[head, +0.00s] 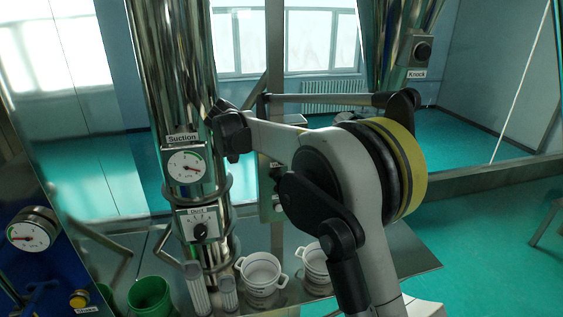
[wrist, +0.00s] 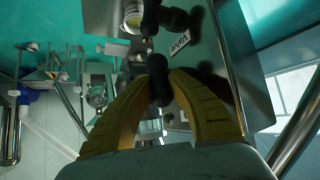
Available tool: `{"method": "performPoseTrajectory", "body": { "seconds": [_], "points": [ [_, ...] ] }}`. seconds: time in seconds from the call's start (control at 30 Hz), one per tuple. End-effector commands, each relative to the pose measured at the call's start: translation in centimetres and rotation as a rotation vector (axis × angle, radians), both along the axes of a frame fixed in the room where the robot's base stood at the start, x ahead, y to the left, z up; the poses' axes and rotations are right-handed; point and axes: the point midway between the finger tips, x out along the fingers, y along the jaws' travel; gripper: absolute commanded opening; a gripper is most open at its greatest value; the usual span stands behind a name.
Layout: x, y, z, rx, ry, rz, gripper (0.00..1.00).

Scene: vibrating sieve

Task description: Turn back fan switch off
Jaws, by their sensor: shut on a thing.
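In the wrist view my gripper (wrist: 159,80) has its two yellow fingers closed around a black knob (wrist: 158,92). The knob stands in front of a dark metal panel (wrist: 240,62) that carries a small white label (wrist: 180,43), whose text I cannot read surely. I cannot tell which way the knob is turned. In the head view my arm fills the centre and hides the gripper and the knob. Part of a pale switch box (head: 268,208) shows just left of the arm.
A steel pipe with a Suction gauge (head: 186,166) and a Duct dial (head: 200,230) stands left of the arm. White pots (head: 262,272) and a green cup (head: 150,296) stand low in front. A Knock switch (head: 422,52) is at upper right. Open floor lies to the right.

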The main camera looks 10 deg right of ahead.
Motion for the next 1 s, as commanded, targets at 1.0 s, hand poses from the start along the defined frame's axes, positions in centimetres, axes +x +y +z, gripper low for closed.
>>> {"method": "performPoseTrajectory", "body": {
  "seconds": [1.0],
  "points": [
    [-0.01, 0.37, -0.24, -0.496, 0.002, -0.001, 0.00]
  ]
}}
